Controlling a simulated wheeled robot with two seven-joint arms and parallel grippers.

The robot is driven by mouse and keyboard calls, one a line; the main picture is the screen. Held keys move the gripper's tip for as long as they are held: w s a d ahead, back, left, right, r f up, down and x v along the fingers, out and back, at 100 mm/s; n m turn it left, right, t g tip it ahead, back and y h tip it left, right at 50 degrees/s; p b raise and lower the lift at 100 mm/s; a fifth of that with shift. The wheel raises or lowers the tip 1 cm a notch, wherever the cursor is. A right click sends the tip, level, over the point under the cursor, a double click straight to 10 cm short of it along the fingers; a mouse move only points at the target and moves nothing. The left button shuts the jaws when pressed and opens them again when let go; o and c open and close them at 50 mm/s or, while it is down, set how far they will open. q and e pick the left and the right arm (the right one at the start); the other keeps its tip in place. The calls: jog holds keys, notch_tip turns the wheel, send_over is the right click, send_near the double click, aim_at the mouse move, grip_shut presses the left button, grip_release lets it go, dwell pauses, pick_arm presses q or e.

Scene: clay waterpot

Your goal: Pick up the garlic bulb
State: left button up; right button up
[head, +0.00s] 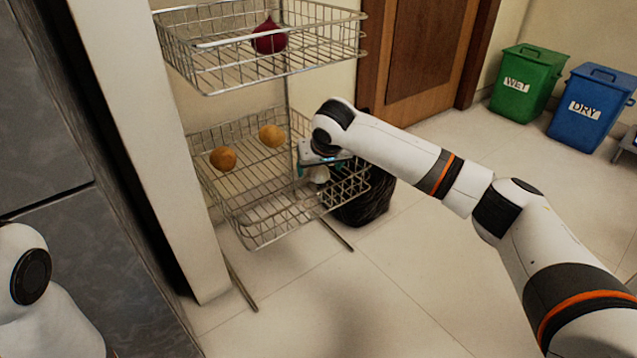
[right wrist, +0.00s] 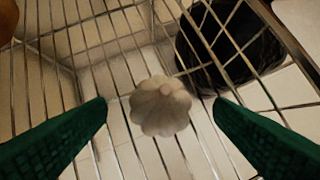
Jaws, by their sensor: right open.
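The white garlic bulb (right wrist: 160,106) sits in the lower wire basket, between my open right gripper's two green fingers in the right wrist view. It touches neither finger in that view. In the head view the garlic bulb (head: 319,174) shows just below my right gripper (head: 318,163), which reaches into the right end of the lower basket (head: 255,232). The gripper hides part of the bulb there. My left gripper is not in view; only part of my left arm shows at the lower left.
Two brown round vegetables (head: 223,159) (head: 272,135) lie in the lower basket, left of the gripper. The upper basket (head: 210,88) holds a red onion (head: 269,37). A black bag (head: 368,205) stands behind the lower basket. Green (head: 527,84) and blue (head: 590,108) bins stand far right.

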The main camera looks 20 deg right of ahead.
jog(key=shift+b+x, duration=0.55)
jog(key=shift+x, duration=0.5)
jog(key=shift+c, duration=0.6)
jog(key=c, duration=0.9)
jog(key=shift+r, duration=0.15)
jog(key=shift+c, duration=0.2)
